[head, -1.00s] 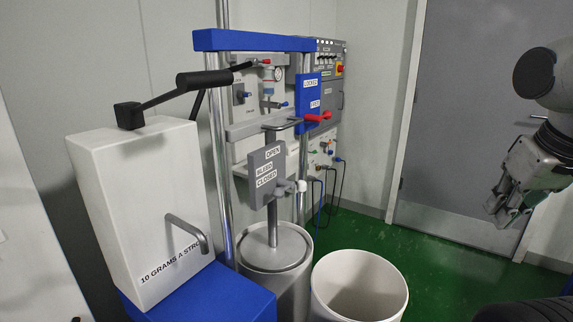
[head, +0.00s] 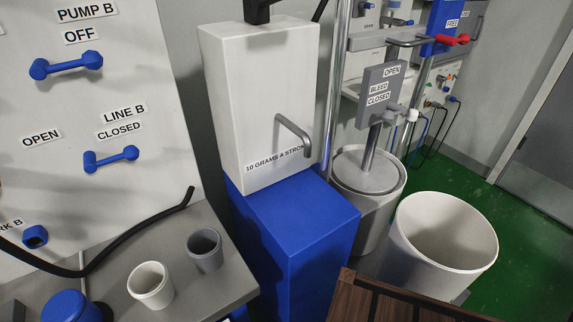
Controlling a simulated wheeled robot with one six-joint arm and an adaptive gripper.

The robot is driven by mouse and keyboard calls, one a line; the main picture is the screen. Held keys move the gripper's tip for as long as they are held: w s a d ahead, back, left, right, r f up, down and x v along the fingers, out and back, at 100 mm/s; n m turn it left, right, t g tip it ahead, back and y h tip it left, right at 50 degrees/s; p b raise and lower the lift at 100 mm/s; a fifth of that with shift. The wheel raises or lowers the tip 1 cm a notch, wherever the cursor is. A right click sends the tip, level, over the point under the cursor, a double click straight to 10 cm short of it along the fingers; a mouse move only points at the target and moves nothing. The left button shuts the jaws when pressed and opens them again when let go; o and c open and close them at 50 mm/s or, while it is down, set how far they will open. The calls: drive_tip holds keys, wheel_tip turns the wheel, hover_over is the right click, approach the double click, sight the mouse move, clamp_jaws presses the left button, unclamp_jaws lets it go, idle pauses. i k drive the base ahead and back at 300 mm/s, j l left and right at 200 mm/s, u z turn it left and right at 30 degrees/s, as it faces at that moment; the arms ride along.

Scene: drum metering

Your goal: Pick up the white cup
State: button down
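The white cup (head: 151,285) stands upright and open-topped on a grey bench (head: 222,283) at the lower left of the head view. A grey cup (head: 205,249) stands just behind it to the right, with a small gap between them. The white cup looks empty as far as its inside shows. My gripper is not in the head view now.
A black hose (head: 130,236) runs along the bench behind the cups. A blue cylinder (head: 70,306) is left of the white cup. A white dispenser (head: 255,110) on a blue stand (head: 300,230), a large white bin (head: 440,240) and a brown slatted piece (head: 390,300) are to the right.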

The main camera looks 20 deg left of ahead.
sight(149, 283)
drive_tip(key=k+u, duration=0.1)
drive_tip(key=u, duration=0.85)
drive_tip(key=i+u, duration=0.1)
drive_tip(key=u, duration=1.3)
